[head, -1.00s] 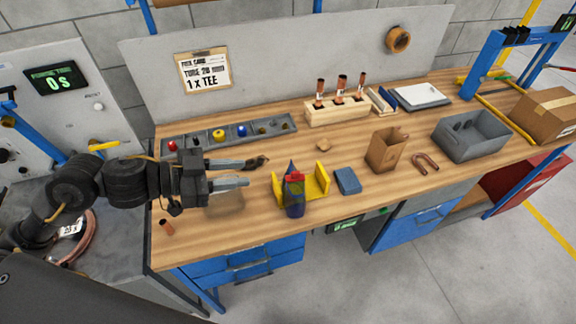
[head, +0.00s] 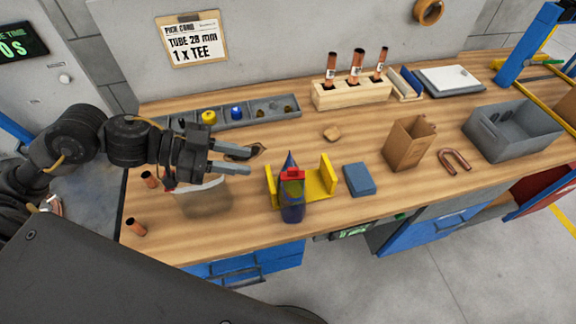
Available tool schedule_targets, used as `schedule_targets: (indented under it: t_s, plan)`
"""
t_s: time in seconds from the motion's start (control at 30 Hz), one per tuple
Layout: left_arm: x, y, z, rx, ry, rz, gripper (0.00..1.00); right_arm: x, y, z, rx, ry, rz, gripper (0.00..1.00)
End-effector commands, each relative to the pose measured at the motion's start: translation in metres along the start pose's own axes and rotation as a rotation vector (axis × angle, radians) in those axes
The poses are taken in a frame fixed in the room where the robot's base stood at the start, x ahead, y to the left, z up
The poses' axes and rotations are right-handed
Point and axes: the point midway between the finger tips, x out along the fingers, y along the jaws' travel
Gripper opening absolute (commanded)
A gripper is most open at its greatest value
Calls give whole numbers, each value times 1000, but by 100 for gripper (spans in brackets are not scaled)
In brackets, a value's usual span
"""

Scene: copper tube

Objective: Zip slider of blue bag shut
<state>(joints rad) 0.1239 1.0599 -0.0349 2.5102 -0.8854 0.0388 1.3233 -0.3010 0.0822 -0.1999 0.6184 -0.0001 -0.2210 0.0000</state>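The blue bag (head: 292,208) stands upright in a yellow holder (head: 329,178) near the table's front edge. Its dark blue top narrows to a point. A small red piece, which looks like the zip slider (head: 292,173), sits across its upper part. Whether the zip is open or shut is too small to tell. My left gripper (head: 250,160) is left of the bag, its two fingers apart and pointing right toward it. I see nothing clearly held between them and no contact with the bag. A pale translucent item (head: 207,198) lies below this gripper. My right gripper is not in view.
A blue block (head: 359,179) lies right of the holder, then a cardboard box (head: 409,146), a copper U-bend (head: 455,161) and a grey bin (head: 516,133). A grey parts tray (head: 268,108) and a wooden block (head: 352,94) with three copper tubes stand behind. Short copper pieces (head: 135,227) lie at left.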

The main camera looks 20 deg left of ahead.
Motion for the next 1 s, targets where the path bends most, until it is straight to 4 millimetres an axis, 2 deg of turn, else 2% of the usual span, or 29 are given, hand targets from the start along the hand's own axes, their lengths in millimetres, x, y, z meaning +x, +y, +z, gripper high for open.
schedule_targets:
  t_s: [0.17,0.6,0.8,1.0]
  plan:
    - [16,0,-2,-3,4,-2,31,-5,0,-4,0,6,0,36]
    - [90,0,-2,-3,3,4,31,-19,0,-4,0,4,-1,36]
    - [106,0,-1,0,-1,3,31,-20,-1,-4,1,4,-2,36]
    - [108,0,0,1,-2,2,31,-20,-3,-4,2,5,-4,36]
